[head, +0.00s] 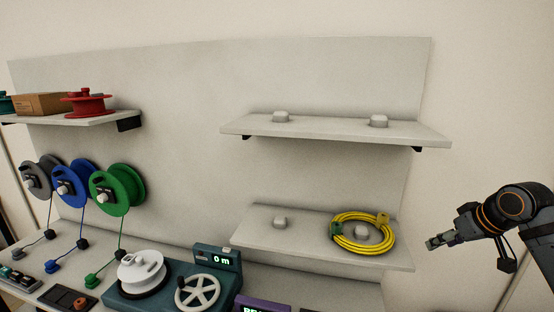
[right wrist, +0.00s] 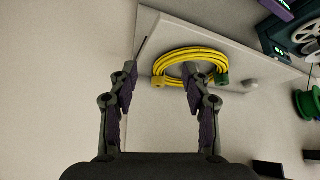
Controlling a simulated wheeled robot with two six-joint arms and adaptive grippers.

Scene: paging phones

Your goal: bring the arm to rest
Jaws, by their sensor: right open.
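My right gripper (head: 440,241) is at the right side of the head view, to the right of the lower right shelf and apart from it. In the right wrist view its two fingers (right wrist: 158,88) stand apart with nothing between them. A coiled yellow cable (head: 341,240) with a green end lies on the lower right shelf (head: 290,250), around a peg. The coil also shows in the right wrist view (right wrist: 180,60), beyond the fingertips. My left gripper is not in view.
An upper right shelf (head: 340,133) bears two bare pegs. Grey, blue and green reels (head: 125,190) hang on the left. A teal winder (head: 150,298) reading 0 m stands on the bench. A box (head: 42,103) and red spool (head: 88,104) sit upper left. Space around my right gripper is clear.

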